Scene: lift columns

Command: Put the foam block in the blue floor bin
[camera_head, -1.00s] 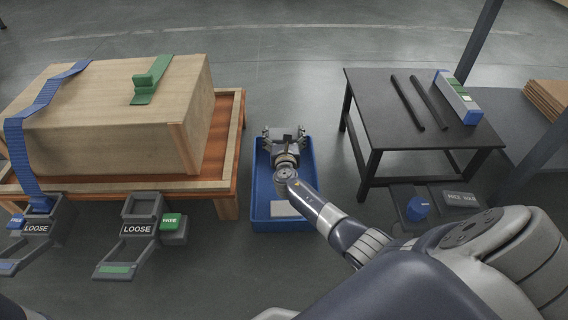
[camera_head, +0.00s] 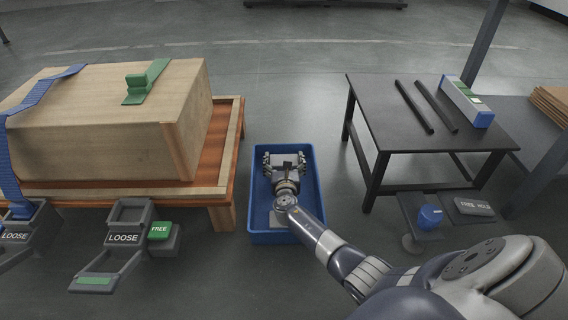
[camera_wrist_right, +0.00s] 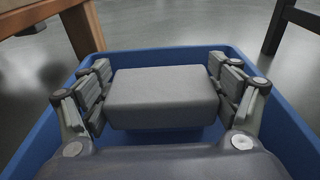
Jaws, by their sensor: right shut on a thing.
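The foam block (camera_wrist_right: 163,97) is a pale grey box in the right wrist view. My right gripper (camera_wrist_right: 160,82) is shut on it, with a finger against each side. The blue floor bin (camera_wrist_right: 165,57) surrounds the block in that view, and its walls show beyond and beside the fingers. In the head view my right gripper (camera_head: 285,160) is over the inside of the blue bin (camera_head: 257,212), within its rim. The gripper mostly hides the block there. I cannot tell whether the block touches the bin floor. My left gripper is out of view.
A wooden crate (camera_head: 100,140) with blue and green straps stands on a pallet (camera_head: 228,150) left of the bin. A black table (camera_head: 385,110) with two dark rods stands to the right.

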